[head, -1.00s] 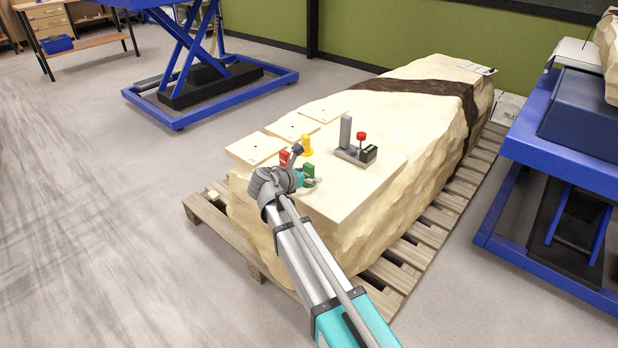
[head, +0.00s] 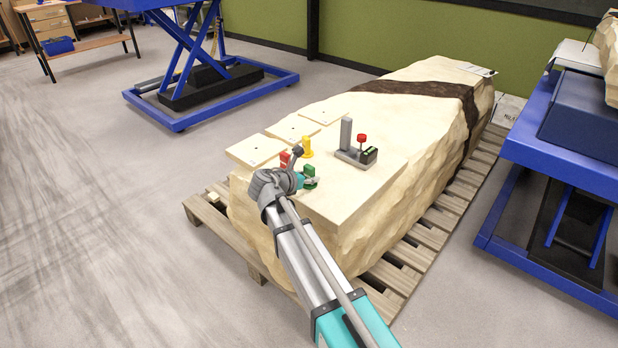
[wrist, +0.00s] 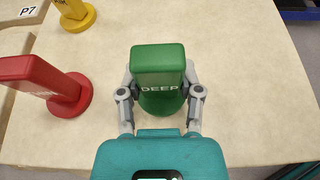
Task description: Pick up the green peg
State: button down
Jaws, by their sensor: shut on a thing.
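In the head view my gripper (head: 308,180) is at the near left part of the block top. Whether the peg's base touches the board cannot be told.
A red peg (wrist: 45,85) and a yellow peg (wrist: 75,12) stand left of the green one. In the head view, a grey fixture with a post and red knob (head: 357,155) stands to the right. Several flat plates (head: 256,149) lie at the left edge.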

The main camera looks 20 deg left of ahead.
jog(key=shift+r, duration=0.1)
jog(key=shift+r+p, duration=0.95)
jog(key=shift+p, duration=0.1)
jog(key=s+r+p, duration=1.1)
jog(key=s, duration=0.3)
jog(key=shift+d, duration=0.2)
jog(key=shift+a+f, duration=0.1)
notch_tip(320, 180, up, 20)
jog(key=p, duration=1.9)
jog(key=shift+f+p, duration=0.15)
jog(key=shift+p, duration=0.15)
